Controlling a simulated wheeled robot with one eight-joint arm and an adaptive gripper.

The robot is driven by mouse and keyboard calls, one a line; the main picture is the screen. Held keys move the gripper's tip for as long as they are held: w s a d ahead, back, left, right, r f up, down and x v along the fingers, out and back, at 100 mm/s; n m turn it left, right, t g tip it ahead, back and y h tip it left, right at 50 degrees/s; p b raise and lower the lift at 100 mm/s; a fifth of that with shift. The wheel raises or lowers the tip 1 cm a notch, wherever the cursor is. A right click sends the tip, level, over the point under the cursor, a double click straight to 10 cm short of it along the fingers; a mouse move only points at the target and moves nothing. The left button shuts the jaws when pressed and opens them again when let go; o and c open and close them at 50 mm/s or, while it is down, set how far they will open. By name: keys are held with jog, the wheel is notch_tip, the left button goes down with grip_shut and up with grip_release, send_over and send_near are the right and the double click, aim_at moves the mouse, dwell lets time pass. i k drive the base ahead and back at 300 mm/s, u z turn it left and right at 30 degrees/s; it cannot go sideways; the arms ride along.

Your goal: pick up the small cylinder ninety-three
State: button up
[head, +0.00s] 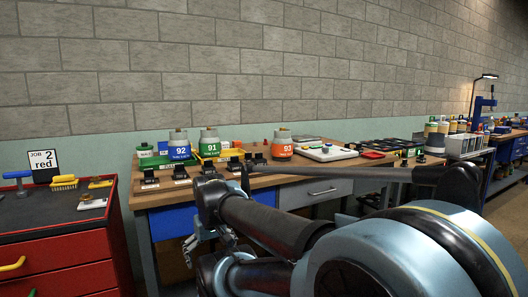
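The small cylinder ninety-three (282,144) is grey with an orange band, and its white number is small but looks like 93. It stands upright on the wooden workbench (265,182), right of the blue cylinder 92 (179,147) and the green cylinder 91 (209,145). My gripper (190,245) is low and left of it, in front of the bench's blue drawer, well apart from the cylinder. The gripper is small and partly hidden by my arm, so its opening does not show clearly.
Small black holders (150,178) line the bench's front edge. A white tray (327,153) lies right of the orange cylinder. A red cabinet (70,245) with a brush and a job sign stands left. A block wall rises behind.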

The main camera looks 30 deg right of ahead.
aim_at(282, 144)
jog(key=k, duration=1.25)
jog(key=z, duration=0.35)
jog(key=i, duration=0.45)
jog(key=z, duration=0.8)
jog(key=i, duration=1.5)
